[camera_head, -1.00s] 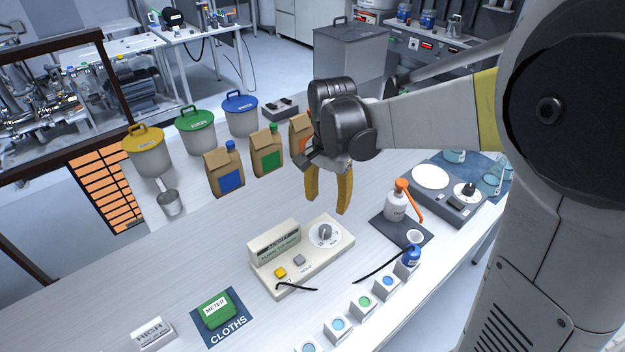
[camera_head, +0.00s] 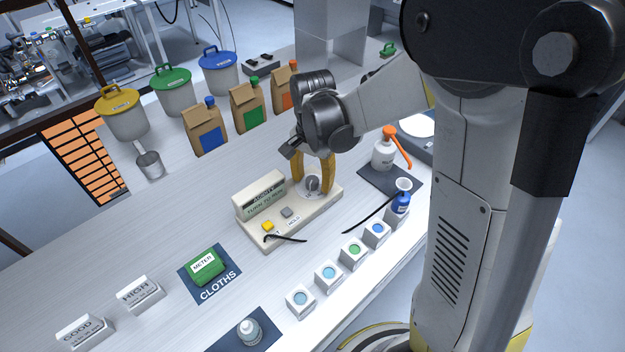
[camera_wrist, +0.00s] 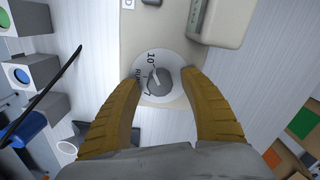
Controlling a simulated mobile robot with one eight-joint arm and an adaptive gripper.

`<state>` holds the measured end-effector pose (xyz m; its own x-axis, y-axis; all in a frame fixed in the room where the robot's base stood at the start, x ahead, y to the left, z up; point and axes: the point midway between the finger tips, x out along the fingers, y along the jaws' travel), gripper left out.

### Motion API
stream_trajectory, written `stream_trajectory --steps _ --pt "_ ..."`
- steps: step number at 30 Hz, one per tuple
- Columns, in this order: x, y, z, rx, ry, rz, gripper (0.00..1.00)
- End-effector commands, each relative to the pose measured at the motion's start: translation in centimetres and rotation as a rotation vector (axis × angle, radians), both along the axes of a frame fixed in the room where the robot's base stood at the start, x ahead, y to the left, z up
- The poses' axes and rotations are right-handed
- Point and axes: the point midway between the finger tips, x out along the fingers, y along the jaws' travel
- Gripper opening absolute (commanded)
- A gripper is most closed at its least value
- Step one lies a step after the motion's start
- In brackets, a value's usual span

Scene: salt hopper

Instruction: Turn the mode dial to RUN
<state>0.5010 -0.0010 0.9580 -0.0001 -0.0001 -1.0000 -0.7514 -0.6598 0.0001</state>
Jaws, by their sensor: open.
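The beige meter box (camera_head: 254,232) stands on the bench, with a display reading ACIDITY, TURN TO RUN. Its mode dial, a grey knob (camera_head: 312,184) on a white disc, is at the box's right end. In the wrist view the knob (camera_wrist: 160,82) shows between my fingers, with "10" and "RUN" marks on the disc around it. My gripper (camera_head: 313,188) points down over the dial, open, with one yellow finger on each side of the knob. In the wrist view my gripper (camera_wrist: 161,88) has gaps between both fingertips and the knob.
A white bottle with an orange spout (camera_head: 383,154) stands to the right. Several sample cubes (camera_head: 329,275) line the front edge. Paper bags (camera_head: 206,128) stand behind. A black cable (camera_head: 365,214) lies near the box.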

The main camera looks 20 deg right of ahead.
Motion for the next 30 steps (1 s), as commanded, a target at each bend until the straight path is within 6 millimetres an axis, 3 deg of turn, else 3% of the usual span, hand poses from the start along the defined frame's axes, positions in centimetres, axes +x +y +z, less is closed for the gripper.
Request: stream_trajectory --steps 2,6,7,20,30 --pt "0.0 0.0 0.02 0.0 0.0 0.0 0.47" --pt "-0.01 -0.01 0.03 0.0 0.0 0.0 0.04" --pt "-0.01 -0.01 0.03 0.0 0.0 0.0 0.0" --pt "0.01 0.01 0.04 0.0 0.0 0.072 0.0" --pt "0.05 0.04 0.04 -0.001 -0.001 0.335 0.0"
